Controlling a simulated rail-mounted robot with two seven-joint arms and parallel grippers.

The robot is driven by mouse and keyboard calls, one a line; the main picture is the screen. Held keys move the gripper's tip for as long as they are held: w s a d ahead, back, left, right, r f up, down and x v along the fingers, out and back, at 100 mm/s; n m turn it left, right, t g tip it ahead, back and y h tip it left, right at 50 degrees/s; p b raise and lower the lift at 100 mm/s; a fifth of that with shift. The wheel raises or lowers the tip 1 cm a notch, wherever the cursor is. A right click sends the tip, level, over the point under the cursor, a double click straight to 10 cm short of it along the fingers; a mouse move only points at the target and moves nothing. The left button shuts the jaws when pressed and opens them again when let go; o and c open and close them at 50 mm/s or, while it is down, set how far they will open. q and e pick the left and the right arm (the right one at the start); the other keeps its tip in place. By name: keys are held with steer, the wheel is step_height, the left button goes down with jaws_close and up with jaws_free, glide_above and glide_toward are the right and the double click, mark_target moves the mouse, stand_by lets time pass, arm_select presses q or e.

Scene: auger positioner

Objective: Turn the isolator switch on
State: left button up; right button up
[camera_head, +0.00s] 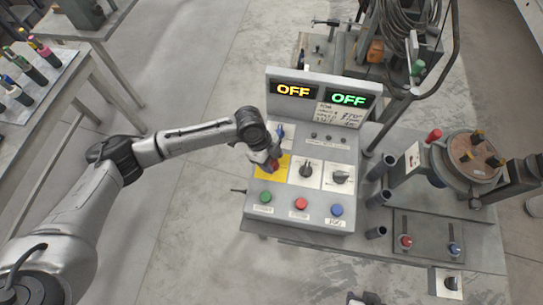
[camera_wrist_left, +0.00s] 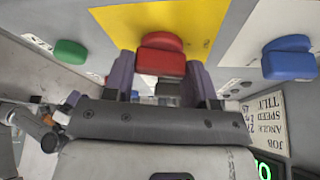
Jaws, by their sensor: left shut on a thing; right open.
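The isolator switch is a red knob on a yellow plate (camera_head: 283,174) at the left of the grey control panel. In the left wrist view the red knob (camera_wrist_left: 162,52) sits between the two purple fingers on its yellow plate (camera_wrist_left: 205,15). My left gripper (camera_head: 272,163) is at the knob and shut on it, covering most of it in the head view. The panel's displays read OFF in yellow (camera_head: 293,91) and OFF in green (camera_head: 348,99). A small dark part of my right gripper (camera_head: 365,299) shows at the bottom edge, open and away from the panel.
A blue knob (camera_wrist_left: 288,58) is close beside the yellow plate. Black selector knobs (camera_head: 307,169) are to its right. Green (camera_head: 265,197), red (camera_head: 300,204) and blue (camera_head: 336,210) buttons line the panel front. A round positioner table (camera_head: 468,156) stands at the right.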

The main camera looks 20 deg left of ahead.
arm_select(q)
steer(key=m+g, duration=0.1)
steer(key=m, duration=0.1)
steer(key=shift+r+m+p, duration=0.1)
steer(key=shift+m+p, duration=0.25)
steer(key=shift+m, duration=0.05)
steer(key=m+g, duration=0.1)
steer(key=m, duration=0.1)
steer(key=shift+w+m+y, duration=0.1)
steer(key=shift+m+y, duration=0.3)
steer(key=m+g+y, duration=0.1)
steer(key=m, duration=0.3)
steer(key=shift+d, duration=0.15)
steer(key=m, duration=0.2)
steer(key=m+g+y, duration=0.1)
steer(key=m, duration=0.1)
steer(key=shift+m+y+b, duration=0.3)
steer(key=shift+b, duration=0.05)
steer(key=o, duration=0.9)
steer(key=shift+v, duration=3.7)
